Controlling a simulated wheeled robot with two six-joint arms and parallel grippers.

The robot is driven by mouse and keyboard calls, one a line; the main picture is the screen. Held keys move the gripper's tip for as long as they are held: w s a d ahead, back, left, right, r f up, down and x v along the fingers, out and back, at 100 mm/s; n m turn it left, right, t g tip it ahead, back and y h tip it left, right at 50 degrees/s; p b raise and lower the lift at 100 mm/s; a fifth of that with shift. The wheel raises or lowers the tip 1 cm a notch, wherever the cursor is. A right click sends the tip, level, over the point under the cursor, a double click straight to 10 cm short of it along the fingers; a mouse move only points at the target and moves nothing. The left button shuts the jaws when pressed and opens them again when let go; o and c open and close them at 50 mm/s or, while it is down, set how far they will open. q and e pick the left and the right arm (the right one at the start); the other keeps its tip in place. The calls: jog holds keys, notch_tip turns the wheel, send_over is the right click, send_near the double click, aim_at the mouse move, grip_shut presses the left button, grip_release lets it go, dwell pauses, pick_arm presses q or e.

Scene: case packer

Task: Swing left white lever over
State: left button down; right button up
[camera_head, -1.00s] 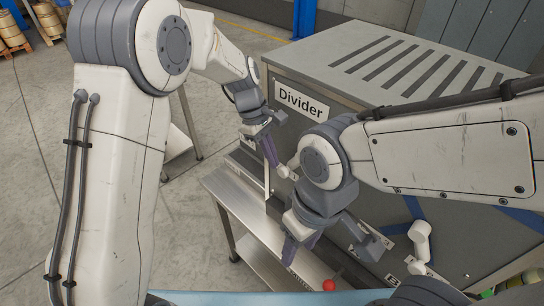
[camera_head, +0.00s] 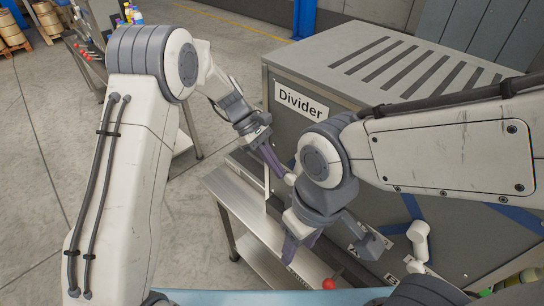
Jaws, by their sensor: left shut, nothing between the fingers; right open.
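The left white lever shows only as a small white knob (camera_head: 290,179) on the front of the grey Divider machine (camera_head: 300,103). The rest of it is hidden behind my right arm. My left gripper (camera_head: 275,165) is shut, with its purple fingertips right beside the knob; I cannot tell whether they touch it. My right gripper (camera_head: 305,248) is open and points down, lower in front of the machine, over the steel shelf. A second white lever (camera_head: 419,240) stands further right on the machine, between blue markings.
A steel shelf (camera_head: 238,192) runs along the machine's front. A red knob (camera_head: 329,284) sits at the bottom. My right forearm covers much of the machine front. Another bench with bottles (camera_head: 135,14) stands at the back left, with open floor between.

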aim_at(289, 182)
pick_arm(q)
jog(key=s+d+f+g+h, duration=0.1)
jog(key=s+d+f+g+h+b, duration=0.1)
jog(key=g+h, duration=0.1)
jog(key=shift+h, duration=0.3)
jog(key=shift+s+d, duration=0.55)
jog(key=shift+s+d, duration=0.1)
jog(key=shift+f, duration=0.1)
jog(key=w+a+b, duration=0.5)
jog(key=w+a, duration=0.3)
jog(key=a, duration=0.2)
jog(key=shift+a, duration=0.25)
dwell(1.7)
